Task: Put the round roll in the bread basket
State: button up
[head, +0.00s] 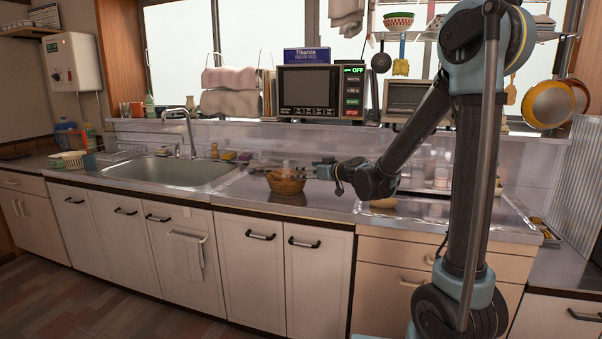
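The brown wicker bread basket (287,184) stands on the counter to the right of the sink. My gripper (300,170) reaches in from the right, with its fingers at the basket's rim height, over or just behind it. The fingers are small and dark here, so I cannot tell whether they are open or shut, or whether they hold anything. A pale tan rounded thing (383,202) lies on the counter below my wrist, partly hidden by my arm. It may be the round roll, but it is too small to be sure.
The steel sink (180,171) with its faucet is left of the basket. A microwave (308,91) stands on the raised ledge behind. My arm covers part of the right counter. The counter in front of the basket (285,212) is clear.

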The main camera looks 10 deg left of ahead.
jog(key=shift+s+d+r, duration=0.1)
jog(key=shift+s+d, duration=0.1)
jog(key=shift+d, duration=0.1)
jog(key=s+d+f+m+g+h, duration=0.2)
jog(key=s+d+f+m+h, duration=0.1)
jog(key=s+d, duration=0.8)
jog(key=s+d+f+m+g+h, duration=0.2)
jog(key=s+d+f+h, duration=0.3)
jog(key=s+d, duration=0.7)
jog(key=s+d+f+m+g+h, duration=0.3)
jog(key=s+d+f, duration=0.5)
jog(key=d, duration=0.9)
jog(key=s+m+h, duration=0.1)
jog(key=s+m, duration=0.1)
jog(key=s, duration=0.1)
jog(key=shift+s, duration=0.15)
